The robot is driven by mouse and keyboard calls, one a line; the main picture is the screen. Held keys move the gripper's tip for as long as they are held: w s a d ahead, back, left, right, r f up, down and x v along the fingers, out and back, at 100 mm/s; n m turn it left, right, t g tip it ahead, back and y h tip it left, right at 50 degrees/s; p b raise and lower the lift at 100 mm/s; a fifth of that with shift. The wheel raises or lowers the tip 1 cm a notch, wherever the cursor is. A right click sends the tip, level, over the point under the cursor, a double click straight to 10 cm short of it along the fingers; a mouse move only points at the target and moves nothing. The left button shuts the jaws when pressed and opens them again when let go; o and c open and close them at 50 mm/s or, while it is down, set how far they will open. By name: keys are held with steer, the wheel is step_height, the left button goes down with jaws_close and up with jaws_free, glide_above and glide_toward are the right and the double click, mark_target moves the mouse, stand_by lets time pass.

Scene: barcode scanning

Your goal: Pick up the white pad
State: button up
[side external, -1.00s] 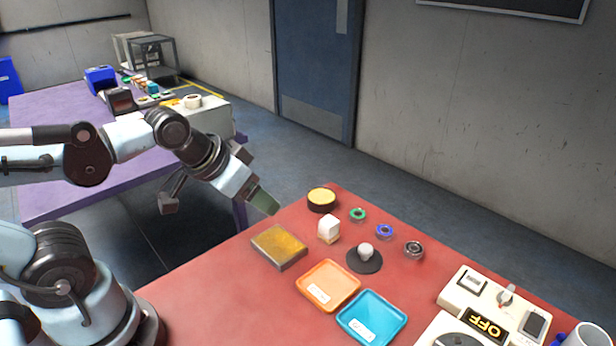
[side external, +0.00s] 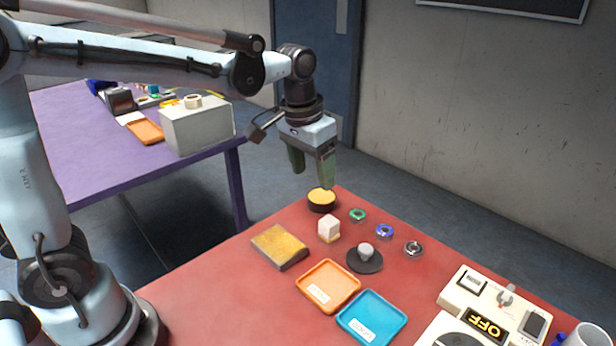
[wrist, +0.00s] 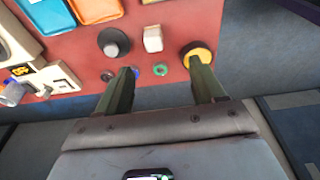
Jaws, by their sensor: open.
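The white pad appears to be the small white block with a tan lower edge (side external: 328,228), standing on the red table between the yellow-topped round tin and the black disc. It also shows in the wrist view (wrist: 152,38), above the gap between the fingers. My gripper (side external: 312,176) is open and empty, pointing down above the far-left edge of the red table. Its green fingers (wrist: 161,76) are apart in the wrist view, with the block beyond their tips. Nothing is between the fingers.
The yellow-topped round tin (side external: 321,199) is close below my gripper. Nearby are a black disc with a pale knob (side external: 365,261), several small rings, a yellow-topped block (side external: 279,248), an orange tray (side external: 327,306) and a blue tray (side external: 372,338). A control panel (side external: 490,305) is at right.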

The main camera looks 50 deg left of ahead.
mark_target(329, 221)
steer(key=w+f, duration=0.1)
steer(key=f, duration=0.2)
steer(key=w+d+f+g, duration=0.1)
steer(key=f, duration=0.2)
steer(key=w+f+g, duration=0.1)
steer(key=w+f, duration=0.1)
steer(key=f, duration=0.1)
steer(key=shift+d+f, duration=0.25)
steer(key=shift+f, duration=0.1)
steer(key=shift+s+d+f, duration=0.1)
steer(key=shift+s+f, duration=0.05)
steer(key=shift+f, duration=1.15)
steer(key=shift+s+f, duration=0.1)
steer(key=shift+f, duration=1.2)
steer(key=c, duration=1.2)
steer(key=shift+o, duration=0.2)
steer(key=shift+r, duration=0.1)
